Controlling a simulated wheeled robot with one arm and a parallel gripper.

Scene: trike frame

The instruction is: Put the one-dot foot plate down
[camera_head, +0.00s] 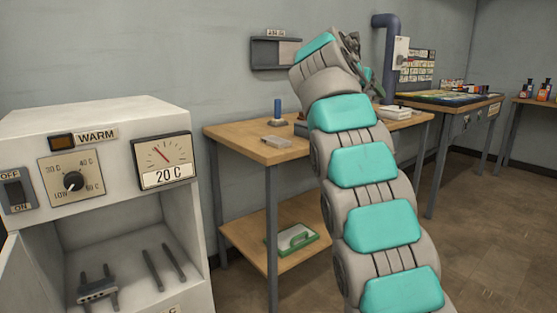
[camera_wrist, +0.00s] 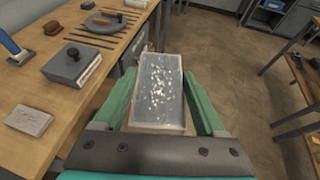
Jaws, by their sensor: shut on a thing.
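In the wrist view, my gripper (camera_wrist: 159,74) has its two green fingers on either side of a grey rectangular plate (camera_wrist: 160,98) and is shut on it. The plate's face is scattered with white specks. I cannot make out a single dot marking on it. The plate is held beside the front edge of the wooden workbench (camera_wrist: 75,135), with floor showing beyond it. In the head view the workbench (camera_head: 240,137) stands at the middle, and my arm hides most of the gripper and the plate.
A warming cabinet (camera_head: 100,125) stands open at the left, with racks inside. Brown floor (camera_wrist: 240,75) is clear right of the bench.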

